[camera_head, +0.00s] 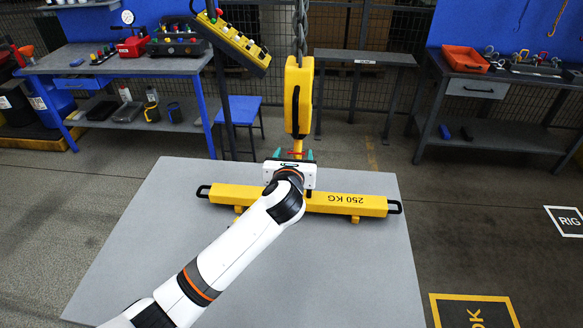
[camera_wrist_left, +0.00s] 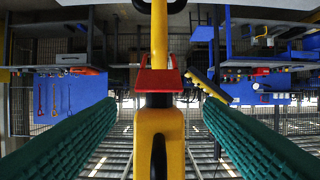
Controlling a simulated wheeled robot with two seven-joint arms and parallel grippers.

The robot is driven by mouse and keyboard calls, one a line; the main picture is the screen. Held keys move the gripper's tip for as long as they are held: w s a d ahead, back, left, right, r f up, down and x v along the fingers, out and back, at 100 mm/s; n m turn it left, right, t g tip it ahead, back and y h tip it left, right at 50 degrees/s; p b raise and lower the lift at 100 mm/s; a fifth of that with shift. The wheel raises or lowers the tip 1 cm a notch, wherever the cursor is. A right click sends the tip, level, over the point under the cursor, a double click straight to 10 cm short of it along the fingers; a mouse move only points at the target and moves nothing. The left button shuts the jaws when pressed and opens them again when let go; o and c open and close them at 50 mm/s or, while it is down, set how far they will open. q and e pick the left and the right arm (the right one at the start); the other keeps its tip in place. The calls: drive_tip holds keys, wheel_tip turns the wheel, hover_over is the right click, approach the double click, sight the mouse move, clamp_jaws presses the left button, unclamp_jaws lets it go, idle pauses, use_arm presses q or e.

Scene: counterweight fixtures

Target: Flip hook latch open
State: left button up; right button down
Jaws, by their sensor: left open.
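The yellow hook block (camera_head: 298,95) hangs on a chain above the yellow beam (camera_head: 335,202) marked 250 KG. Its lower hook shank and red latch (camera_head: 297,152) are partly hidden behind my left gripper (camera_head: 293,156). In the left wrist view, the red latch (camera_wrist_left: 158,80) sits across the yellow shank, with the hook block (camera_wrist_left: 160,135) below it in the picture. My left gripper is open, its green ridged fingers on both sides of the shank, with visible gaps. Whether the latch is open or closed, I cannot tell. My right gripper is not in view.
The beam lies on a grey table (camera_head: 150,235) with clear surface around it. A yellow control pendant (camera_head: 235,42) stands behind, left of the block. A workbench (camera_head: 115,62) is at the back left and another bench (camera_head: 490,85) at the right.

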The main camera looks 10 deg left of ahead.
use_arm(q)
drive_tip(key=shift+b+v, duration=0.4)
drive_tip(key=shift+v, duration=2.3)
